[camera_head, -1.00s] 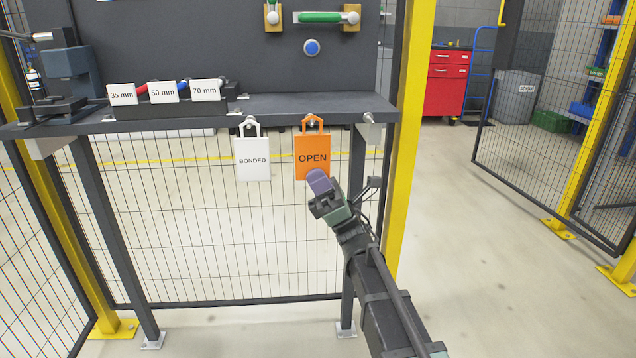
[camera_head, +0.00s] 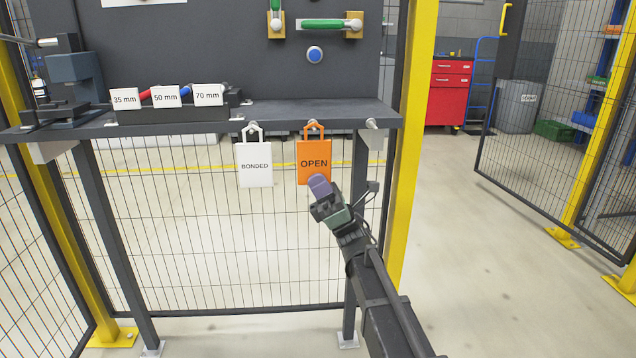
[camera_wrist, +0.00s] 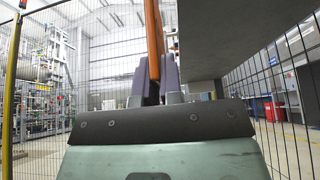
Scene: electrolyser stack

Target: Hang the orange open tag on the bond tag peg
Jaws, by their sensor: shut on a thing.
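The orange OPEN tag (camera_head: 313,149) is upright at the shelf's front edge, its top loop around or just in front of the middle peg (camera_head: 313,127); I cannot tell which. A bare peg (camera_head: 372,123) sticks out at the right. No label tells which is the bond tag peg.
The dark shelf (camera_head: 290,110) carries a rack of 35, 50 and 70 mm labelled items (camera_head: 168,112). A shelf leg (camera_head: 354,230) and a yellow post (camera_head: 408,170) stand close right of my gripper. Wire mesh (camera_head: 240,260) lies behind. The shelf's underside (camera_wrist: 240,35) is close in the wrist view.

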